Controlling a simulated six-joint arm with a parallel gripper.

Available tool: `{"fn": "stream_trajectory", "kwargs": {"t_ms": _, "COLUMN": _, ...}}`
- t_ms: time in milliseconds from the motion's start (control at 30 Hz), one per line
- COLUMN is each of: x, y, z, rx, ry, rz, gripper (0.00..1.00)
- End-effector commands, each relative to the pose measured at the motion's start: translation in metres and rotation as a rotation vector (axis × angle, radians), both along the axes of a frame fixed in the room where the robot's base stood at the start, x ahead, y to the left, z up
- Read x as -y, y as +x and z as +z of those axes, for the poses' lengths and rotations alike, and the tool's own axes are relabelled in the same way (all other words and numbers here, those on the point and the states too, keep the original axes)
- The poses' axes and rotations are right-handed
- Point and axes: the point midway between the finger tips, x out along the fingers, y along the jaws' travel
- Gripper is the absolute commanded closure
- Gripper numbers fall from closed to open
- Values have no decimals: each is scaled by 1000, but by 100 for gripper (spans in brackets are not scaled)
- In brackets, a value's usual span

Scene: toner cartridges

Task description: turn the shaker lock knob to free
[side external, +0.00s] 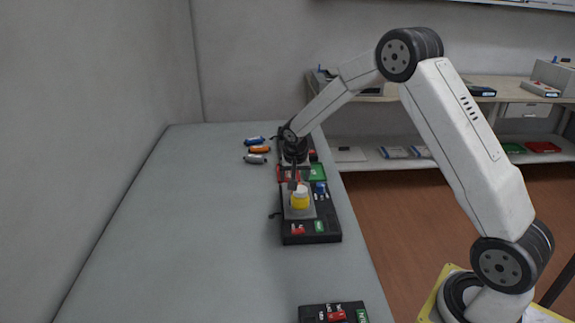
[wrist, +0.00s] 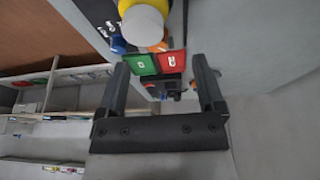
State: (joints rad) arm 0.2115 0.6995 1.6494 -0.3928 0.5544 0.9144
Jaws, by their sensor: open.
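The shaker is a black unit (side external: 325,225) near the table's right edge, with a yellow, white-capped piece (side external: 300,201) upright on its grey plate. Behind that piece are a red plate (side external: 285,175) and a green plate (side external: 318,172). In the wrist view, the green plate (wrist: 143,65) and red plate (wrist: 172,61) sit side by side between my fingers. I cannot clearly tell which part is the lock knob; a small dark part with red (wrist: 165,88) shows below the plates.
Blue, orange and grey cartridges (side external: 257,150) lie left of the unit's far end. A second black panel (side external: 335,313) with red and green parts is at the front edge. A blue part (side external: 320,187) stands right of the yellow piece. The table's left side (side external: 190,230) is clear.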

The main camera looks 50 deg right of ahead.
Motion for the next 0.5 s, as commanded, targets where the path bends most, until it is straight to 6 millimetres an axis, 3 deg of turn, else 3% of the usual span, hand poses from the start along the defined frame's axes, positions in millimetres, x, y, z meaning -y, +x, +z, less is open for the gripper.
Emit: {"fn": "stream_trajectory", "kwargs": {"t_ms": 500, "x": -49, "y": -49, "z": 21, "rx": -39, "ry": 30, "rz": 217, "gripper": 13}}
